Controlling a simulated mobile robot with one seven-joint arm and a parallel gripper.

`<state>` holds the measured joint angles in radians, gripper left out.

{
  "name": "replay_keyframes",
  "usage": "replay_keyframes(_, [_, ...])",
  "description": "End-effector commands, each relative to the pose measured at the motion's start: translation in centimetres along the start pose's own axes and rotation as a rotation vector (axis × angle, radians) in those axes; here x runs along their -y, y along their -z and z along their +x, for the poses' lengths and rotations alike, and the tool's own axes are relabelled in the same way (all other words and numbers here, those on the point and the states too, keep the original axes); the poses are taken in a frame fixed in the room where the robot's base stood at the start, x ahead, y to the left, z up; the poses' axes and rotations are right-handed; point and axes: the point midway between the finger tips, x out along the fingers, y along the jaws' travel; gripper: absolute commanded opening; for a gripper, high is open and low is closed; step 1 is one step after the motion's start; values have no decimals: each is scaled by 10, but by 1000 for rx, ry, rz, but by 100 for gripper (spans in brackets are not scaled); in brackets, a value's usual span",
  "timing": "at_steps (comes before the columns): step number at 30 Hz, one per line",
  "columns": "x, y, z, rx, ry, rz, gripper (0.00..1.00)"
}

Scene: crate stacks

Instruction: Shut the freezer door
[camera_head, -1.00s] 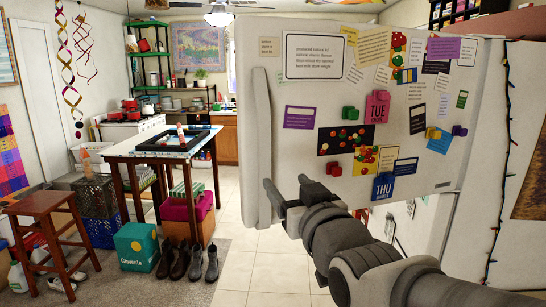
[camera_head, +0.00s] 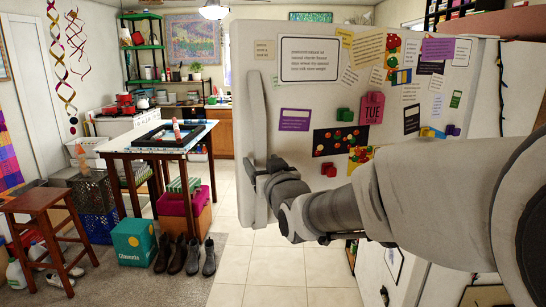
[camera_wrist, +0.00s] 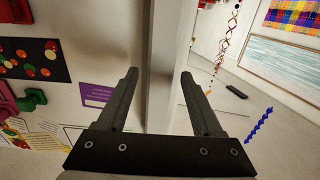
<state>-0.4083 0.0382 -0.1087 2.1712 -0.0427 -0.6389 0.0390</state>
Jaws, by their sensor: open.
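The freezer door (camera_head: 290,150) is white, covered with magnets and notes, and stands open across the middle of the head view. Its long pale vertical handle (camera_head: 256,115) runs along the door's left edge. My gripper (camera_head: 262,170) is at the lower part of this handle. In the wrist view my gripper (camera_wrist: 159,78) is open, with its dark fingers on either side of the handle (camera_wrist: 165,35). I cannot tell whether either finger touches it. The door face (camera_wrist: 75,25) shows on the left there. My arm hides the door's lower right.
A table (camera_head: 160,148) with a dark tray stands left of the door. A wooden stool (camera_head: 40,205), a teal box (camera_head: 133,243) and dark boots (camera_head: 178,255) stand on the floor at left. Tiled floor (camera_head: 275,268) is clear below the door.

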Motion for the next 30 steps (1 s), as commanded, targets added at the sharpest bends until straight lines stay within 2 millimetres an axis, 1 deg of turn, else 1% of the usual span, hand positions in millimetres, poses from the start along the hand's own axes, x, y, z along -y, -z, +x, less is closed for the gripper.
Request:
replay_keyframes(3, [0,0,11,1,0,-1,68])
replay_keyframes(6, [0,0,16,0,0,-1,68])
replay_keyframes(16, [0,0,18,0,0,-1,68])
replay_keyframes(17, [0,0,18,0,1,-1,64])
replay_keyframes(18, [0,0,18,0,1,-1,57])
replay_keyframes(23, [0,0,18,0,1,-1,28])
replay_keyframes(27, [0,0,18,0,1,-1,3])
replay_keyframes(28, [0,0,18,0,1,-1,0])
replay_keyframes(30, [0,0,18,0,0,-1,0])
